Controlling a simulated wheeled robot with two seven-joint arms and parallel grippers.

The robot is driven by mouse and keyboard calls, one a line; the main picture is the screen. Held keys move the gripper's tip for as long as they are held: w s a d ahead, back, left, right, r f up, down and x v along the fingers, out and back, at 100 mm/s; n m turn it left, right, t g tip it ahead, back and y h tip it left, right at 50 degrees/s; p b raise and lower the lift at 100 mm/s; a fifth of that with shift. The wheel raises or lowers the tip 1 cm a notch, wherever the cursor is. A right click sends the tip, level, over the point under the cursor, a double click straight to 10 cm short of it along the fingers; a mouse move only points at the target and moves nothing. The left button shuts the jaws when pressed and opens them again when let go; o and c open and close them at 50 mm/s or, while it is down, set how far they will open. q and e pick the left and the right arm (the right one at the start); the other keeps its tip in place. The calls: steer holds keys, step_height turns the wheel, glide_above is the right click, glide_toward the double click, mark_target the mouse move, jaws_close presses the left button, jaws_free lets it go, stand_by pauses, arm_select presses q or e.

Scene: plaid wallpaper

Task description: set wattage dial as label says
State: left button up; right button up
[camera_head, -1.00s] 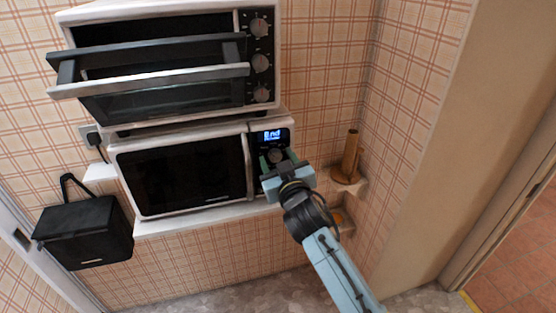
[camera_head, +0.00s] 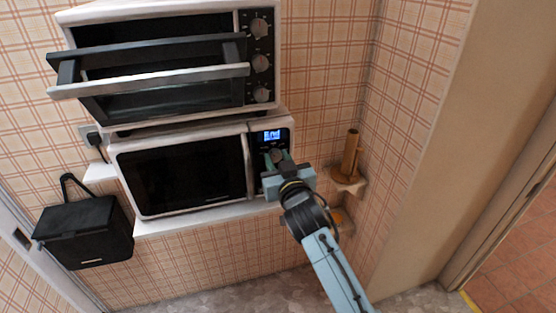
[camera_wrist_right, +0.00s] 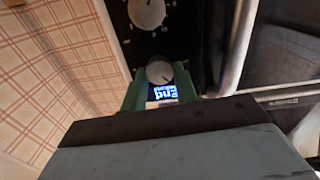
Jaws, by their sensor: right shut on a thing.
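The microwave (camera_head: 251,165) stands on a white shelf. Its dark panel has a lit blue display (camera_head: 272,135) and a round dial (camera_head: 278,156) just below it. My right gripper (camera_head: 278,160) is shut on this dial, with a green finger on either side. In the right wrist view the dial (camera_wrist_right: 159,72) sits between the fingertips, and the display (camera_wrist_right: 165,92) appears upside down. A larger pale dial (camera_wrist_right: 146,14) shows at the top of that view; my gripper hides it in the head view. No label can be read. My left gripper is not in view.
A toaster oven (camera_head: 190,8) with its door partly open and several knobs stands above the microwave. A wooden holder (camera_head: 350,158) stands on a small corner shelf at right. A black box (camera_head: 85,232) hangs at lower left. Plaid walls close off the corner.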

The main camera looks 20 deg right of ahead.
steer(key=m, duration=0.2)
steer(key=shift+m+p, duration=0.3)
steer(key=shift+m, duration=0.1)
steer(key=m+p, duration=0.1)
steer(key=m, duration=0.2)
steer(key=shift+r, duration=0.1)
steer(key=m+p, duration=0.1)
steer(key=m, duration=0.3)
steer(key=shift+d+p, duration=0.1)
steer(key=shift+p, duration=0.3)
steer(key=m+p, duration=0.1)
steer(key=m, duration=0.2)
steer(key=shift+m, duration=0.4)
steer(key=m+p, duration=0.1)
steer(key=m, duration=0.4)
steer(key=shift+p, duration=0.3)
steer(key=m, duration=0.6)
steer(key=shift+f+m+p, duration=0.3)
steer(key=shift+p, duration=0.05)
